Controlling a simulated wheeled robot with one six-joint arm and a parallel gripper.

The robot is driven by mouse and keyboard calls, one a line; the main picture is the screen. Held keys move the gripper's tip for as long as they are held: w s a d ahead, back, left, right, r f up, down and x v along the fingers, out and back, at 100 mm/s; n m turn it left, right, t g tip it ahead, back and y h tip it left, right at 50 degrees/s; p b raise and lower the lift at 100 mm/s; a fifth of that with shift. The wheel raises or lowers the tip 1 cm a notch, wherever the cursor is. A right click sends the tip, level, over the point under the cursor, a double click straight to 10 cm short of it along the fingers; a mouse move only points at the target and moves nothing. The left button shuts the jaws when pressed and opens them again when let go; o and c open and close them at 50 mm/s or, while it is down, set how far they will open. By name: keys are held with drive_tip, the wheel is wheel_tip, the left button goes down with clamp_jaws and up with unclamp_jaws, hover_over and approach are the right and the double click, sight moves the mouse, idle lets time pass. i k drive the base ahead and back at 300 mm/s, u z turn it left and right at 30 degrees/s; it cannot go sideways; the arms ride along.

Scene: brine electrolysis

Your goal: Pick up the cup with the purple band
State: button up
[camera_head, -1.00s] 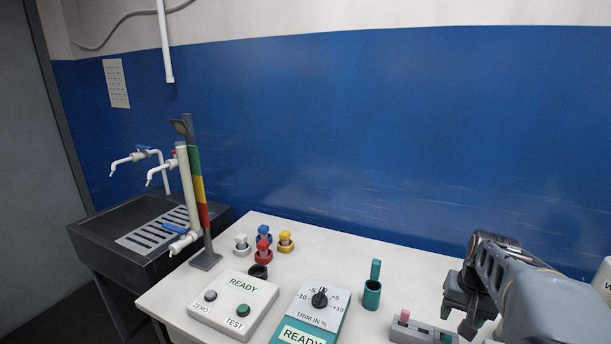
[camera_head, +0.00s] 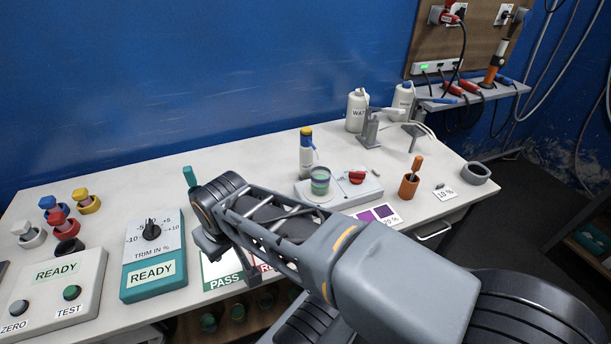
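A small grey cup (camera_head: 320,181) with green and purple-looking bands stands upright on a white stirrer-like device with a red knob (camera_head: 356,177), right of the middle of the table. It is small in the picture, so the exact band colours are hard to tell. My gripper (camera_head: 212,250) hangs at the end of my arm, over the table's front part beside the teal TRIM box, to the left of the cup and apart from it. My arm hides part of it, and whether its fingers are open or closed does not show.
The READY panel (camera_head: 57,290) and TRIM box (camera_head: 153,262) are at left. PASS card (camera_head: 222,272), purple swatch card (camera_head: 380,214), orange holder (camera_head: 409,186) and yellow-capped bottle (camera_head: 306,155) stand nearby. White bottles (camera_head: 356,110) are behind. Several banded cups (camera_head: 209,322) sit below the tabletop.

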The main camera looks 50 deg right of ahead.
sight(320, 177)
drive_tip(key=u, duration=0.1)
drive_tip(key=k, duration=0.35)
drive_tip(key=z, duration=0.5)
drive_tip(key=i, duration=0.25)
drive_tip(key=u, duration=2.7)
drive_tip(key=k, duration=0.9)
drive_tip(key=z, duration=0.8)
